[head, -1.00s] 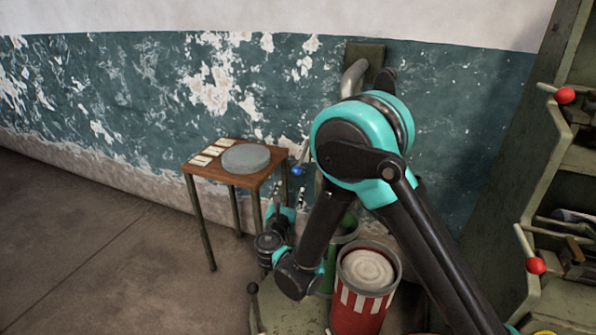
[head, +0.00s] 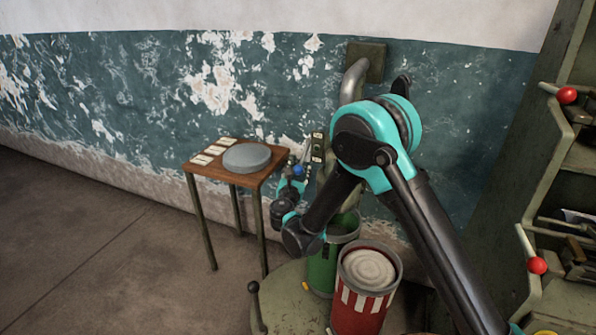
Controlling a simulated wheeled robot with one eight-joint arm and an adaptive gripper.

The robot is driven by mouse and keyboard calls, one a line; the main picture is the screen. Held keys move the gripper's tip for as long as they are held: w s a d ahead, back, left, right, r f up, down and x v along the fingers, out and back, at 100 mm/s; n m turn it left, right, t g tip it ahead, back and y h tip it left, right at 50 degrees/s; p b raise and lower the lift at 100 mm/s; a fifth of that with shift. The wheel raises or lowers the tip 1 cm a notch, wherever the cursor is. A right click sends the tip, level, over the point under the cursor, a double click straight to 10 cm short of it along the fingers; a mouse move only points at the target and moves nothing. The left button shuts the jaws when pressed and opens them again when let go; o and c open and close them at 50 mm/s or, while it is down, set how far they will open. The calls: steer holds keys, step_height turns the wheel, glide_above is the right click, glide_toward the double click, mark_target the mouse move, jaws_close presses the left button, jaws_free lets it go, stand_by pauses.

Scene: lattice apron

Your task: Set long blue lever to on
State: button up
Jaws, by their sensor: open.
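The blue ball (head: 298,170) of the lever shows just above my gripper, right of the small wooden table. Behind it is a narrow dark panel with pale labels (head: 318,147), beside the thick pipe. The lever's shaft is mostly hidden, so its exact setting cannot be told. My gripper (head: 297,178) is open at the end of my teal and black arm, very close to the blue ball. Whether the fingers touch or straddle the ball cannot be told at this size.
The wooden table (head: 200,177) holds a grey round disc (head: 247,157) and pale cards. A green bin (head: 321,272) and a red-and-white striped bin (head: 357,312) stand below my arm. A shelf rack with red-knobbed levers (head: 537,265) stands at right. Floor at left is clear.

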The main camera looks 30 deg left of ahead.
jaws_close()
steer(key=shift+s+r, duration=0.1)
stand_by(0.4)
steer(key=shift+s+r+g, duration=0.25)
steer(key=shift+r+g, duration=0.35)
steer(key=shift+r, duration=0.05)
step_height(320, 180, up, 7)
steer(key=g+h, duration=0.1)
steer(key=g, duration=0.2)
steer(key=m+g, duration=0.1)
steer(key=g, duration=0.2)
steer(key=shift+s+d+r+h, duration=0.1)
steer(key=shift+r+h, duration=0.1)
steer(key=shift+h, duration=0.2)
steer(key=shift+r+g, duration=0.6)
steer(key=shift+r, duration=0.05)
steer(key=shift+w+r, duration=0.45)
steer(key=shift+r, duration=0.25)
jaws_free()
